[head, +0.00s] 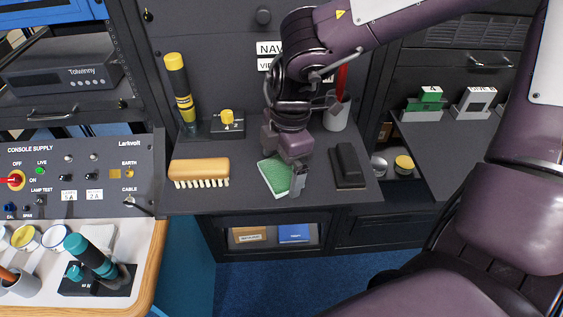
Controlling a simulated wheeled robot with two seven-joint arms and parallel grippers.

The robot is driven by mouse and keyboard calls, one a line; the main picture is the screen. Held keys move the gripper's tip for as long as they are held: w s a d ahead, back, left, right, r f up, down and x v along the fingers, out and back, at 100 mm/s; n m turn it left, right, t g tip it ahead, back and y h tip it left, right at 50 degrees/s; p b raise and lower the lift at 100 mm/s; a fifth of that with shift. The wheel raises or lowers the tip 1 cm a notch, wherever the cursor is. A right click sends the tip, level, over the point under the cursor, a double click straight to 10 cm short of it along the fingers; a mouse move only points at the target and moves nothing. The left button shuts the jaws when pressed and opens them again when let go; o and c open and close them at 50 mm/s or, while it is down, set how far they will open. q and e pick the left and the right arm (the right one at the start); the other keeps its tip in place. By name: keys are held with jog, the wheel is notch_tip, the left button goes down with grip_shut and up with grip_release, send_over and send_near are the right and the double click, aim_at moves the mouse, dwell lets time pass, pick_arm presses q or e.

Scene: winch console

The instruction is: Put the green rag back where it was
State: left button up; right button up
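The green rag (274,178), with a pale edge, is on the dark desk shelf (240,199), between the wooden brush and a black block. My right gripper (298,181) points down at the rag's right side, and its finger and body cover part of the rag. I cannot tell whether the fingers are closed on the rag or only beside it. The gap between the fingers is hidden. My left gripper is out of view.
A wooden brush (199,171) lies left of the rag, and a black block (347,164) lies right. A yellow-and-black torch (179,88) stands at the back left. The console panel (75,172) is at left.

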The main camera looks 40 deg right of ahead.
jog(key=shift+r, duration=0.2)
notch_tip(320, 180, up, 12)
jog(key=d, duration=0.1)
jog(key=shift+s+d, duration=0.2)
jog(key=shift+d, duration=0.05)
dwell(0.4)
